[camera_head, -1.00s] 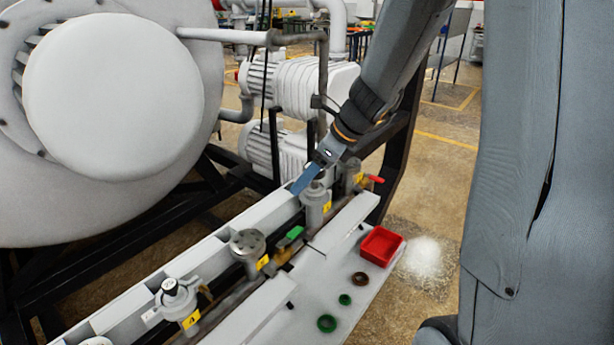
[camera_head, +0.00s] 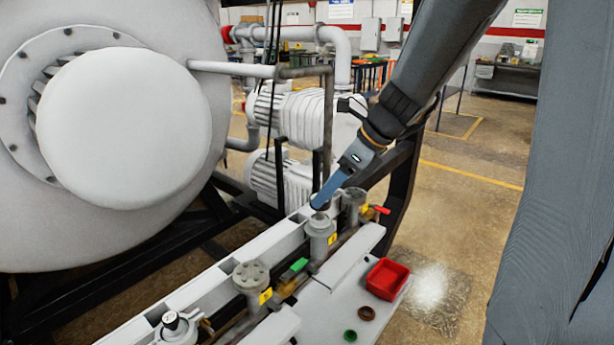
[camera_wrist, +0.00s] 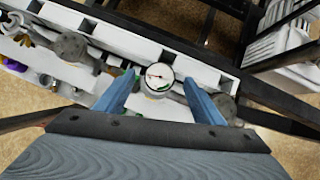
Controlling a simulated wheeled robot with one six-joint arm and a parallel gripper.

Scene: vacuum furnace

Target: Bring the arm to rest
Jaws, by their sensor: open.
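My gripper (camera_head: 322,200) is at the end of my arm, which reaches down from the top right in the head view. Its blue fingers are just above the grey fitting with a yellow tag (camera_head: 319,238). In the wrist view the two blue fingers of my gripper (camera_wrist: 163,92) stand apart. A round white-faced gauge (camera_wrist: 160,77) shows between and beyond them. I cannot tell whether the fingers touch the fitting. Nothing shows held between the fingers.
A flanged fitting (camera_head: 251,276) and a green-handled valve (camera_head: 293,269) stand along the white rail. A red tray (camera_head: 387,279), a brown ring (camera_head: 366,313) and a green ring (camera_head: 350,335) lie on the shelf. The large white furnace vessel (camera_head: 130,130) fills the left. Open floor (camera_head: 470,205) lies right.

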